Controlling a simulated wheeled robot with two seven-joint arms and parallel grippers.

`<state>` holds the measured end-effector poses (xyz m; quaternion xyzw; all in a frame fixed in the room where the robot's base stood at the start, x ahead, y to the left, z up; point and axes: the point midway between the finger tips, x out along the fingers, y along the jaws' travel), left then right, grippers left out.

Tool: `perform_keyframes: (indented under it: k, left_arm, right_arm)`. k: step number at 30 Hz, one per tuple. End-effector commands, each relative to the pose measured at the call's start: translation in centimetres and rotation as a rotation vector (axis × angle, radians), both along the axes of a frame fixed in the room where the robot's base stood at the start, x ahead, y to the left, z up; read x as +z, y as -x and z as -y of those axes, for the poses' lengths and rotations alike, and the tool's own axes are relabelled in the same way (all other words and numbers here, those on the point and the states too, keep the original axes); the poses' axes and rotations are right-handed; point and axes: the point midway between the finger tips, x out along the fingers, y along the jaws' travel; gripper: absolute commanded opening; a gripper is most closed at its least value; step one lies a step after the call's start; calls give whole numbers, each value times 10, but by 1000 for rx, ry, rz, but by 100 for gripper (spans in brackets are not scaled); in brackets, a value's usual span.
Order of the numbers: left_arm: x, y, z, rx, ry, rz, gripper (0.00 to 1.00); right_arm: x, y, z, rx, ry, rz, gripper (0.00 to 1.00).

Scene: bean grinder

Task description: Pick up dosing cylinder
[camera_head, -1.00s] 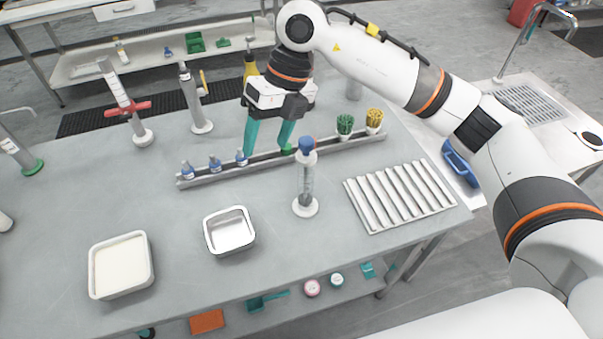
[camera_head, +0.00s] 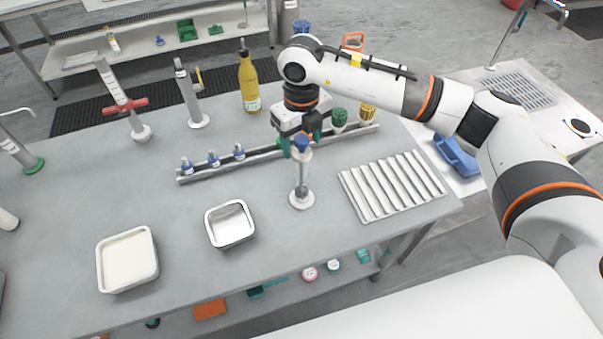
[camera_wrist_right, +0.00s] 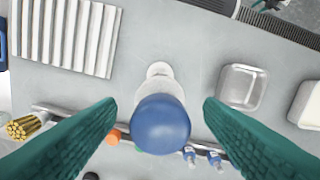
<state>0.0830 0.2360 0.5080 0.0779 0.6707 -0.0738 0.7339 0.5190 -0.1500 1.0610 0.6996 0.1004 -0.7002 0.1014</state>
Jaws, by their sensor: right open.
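The dosing cylinder (camera_head: 301,178) looks like a clear upright tube with a blue cap on a round white base. It stands on the grey table (camera_head: 180,225), left of the ribbed tray. Its blue cap (camera_wrist_right: 160,124) fills the lower middle of the right wrist view, with the base behind it. My right gripper (camera_head: 300,146) is at the cap's height, its teal fingers apart. In the wrist view the open fingers (camera_wrist_right: 160,103) lie on either side of the cap, with visible gaps. My left gripper is not in view.
A ribbed metal tray (camera_head: 391,187) lies to the right. A rail (camera_head: 262,156) with small blue-capped bottles (camera_head: 213,158) and green and yellow bundles runs behind. A metal dish (camera_head: 230,225) and a white-filled tray (camera_head: 128,260) are at left. A yellow bottle (camera_head: 249,82) stands behind.

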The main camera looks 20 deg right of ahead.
Motion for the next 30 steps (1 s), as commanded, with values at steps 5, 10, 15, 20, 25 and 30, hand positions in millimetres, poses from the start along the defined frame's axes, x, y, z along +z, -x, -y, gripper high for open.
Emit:
perform_keyframes:
  k: [5,10,15,20,25,30]
  left_arm:
    - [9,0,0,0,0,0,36]
    - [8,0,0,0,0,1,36]
    - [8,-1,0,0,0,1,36]
    - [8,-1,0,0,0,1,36]
    - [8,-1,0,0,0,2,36]
    - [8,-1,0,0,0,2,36]
  right_arm:
    - [-18,0,0,1,1,-2,62]
    - [-21,0,-1,1,-1,2,62]
    - [-20,0,-1,2,-1,1,47]
    - [-20,0,-1,2,-1,1,21]
    - [-20,0,-1,1,-1,1,0]
    - [-19,0,-1,1,-2,2,0]
